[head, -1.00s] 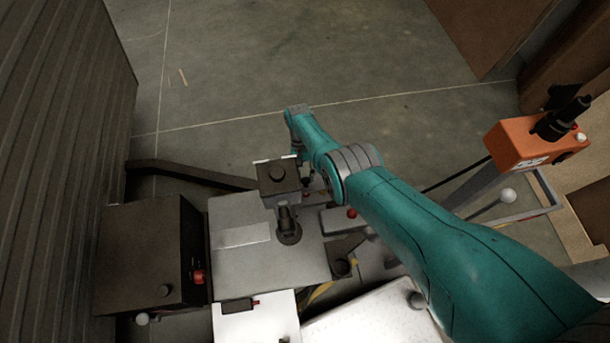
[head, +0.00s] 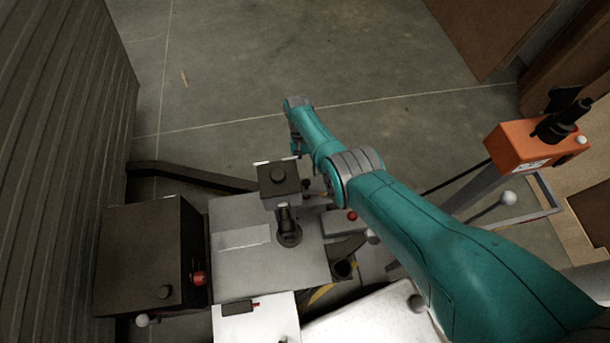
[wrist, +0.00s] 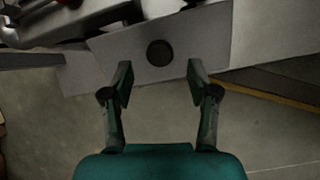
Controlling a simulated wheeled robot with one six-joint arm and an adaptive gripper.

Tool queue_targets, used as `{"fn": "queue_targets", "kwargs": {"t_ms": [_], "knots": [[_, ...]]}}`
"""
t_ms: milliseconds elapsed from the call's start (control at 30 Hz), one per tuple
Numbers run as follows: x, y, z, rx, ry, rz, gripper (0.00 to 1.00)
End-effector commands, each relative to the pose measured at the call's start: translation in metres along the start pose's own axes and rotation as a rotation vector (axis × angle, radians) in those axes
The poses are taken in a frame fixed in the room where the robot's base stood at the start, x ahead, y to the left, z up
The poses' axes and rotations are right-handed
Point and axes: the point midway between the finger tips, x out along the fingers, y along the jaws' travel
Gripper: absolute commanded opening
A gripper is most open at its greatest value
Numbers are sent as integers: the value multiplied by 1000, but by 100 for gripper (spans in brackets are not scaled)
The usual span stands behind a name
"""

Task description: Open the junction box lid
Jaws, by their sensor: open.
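In the wrist view, a grey flat-faced box (wrist: 112,50) with a round dark knob (wrist: 160,52) on its face lies ahead of my gripper (wrist: 159,68). The two fingers are spread apart and empty, one on each side of the knob, and I see no clear contact. In the head view my arm (head: 318,138) reaches out to the middle, and its gripper end is mostly hidden. A small dark box (head: 265,189) with a round knob on top stands just left of it. I cannot tell for certain which box is the junction box.
A larger dark box (head: 140,245) with a red button (head: 199,278) stands at left beside a ribbed wall (head: 55,150). A grey plate (head: 240,265) lies between. An orange box (head: 518,148) stands at right.

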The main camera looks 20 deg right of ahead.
Motion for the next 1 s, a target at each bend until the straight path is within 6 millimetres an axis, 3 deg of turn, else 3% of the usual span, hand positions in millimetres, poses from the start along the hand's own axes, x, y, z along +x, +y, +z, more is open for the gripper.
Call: {"fn": "queue_targets", "kwargs": {"t_ms": [200,400,833,867,1000], "knots": [[-47,-1,-1,0,4,-2,60],[-75,-1,-1,0,3,-1,60],[-86,-1,0,0,2,-1,60],[-86,-1,0,0,2,-1,57],[-86,-1,0,0,2,-1,22]]}}
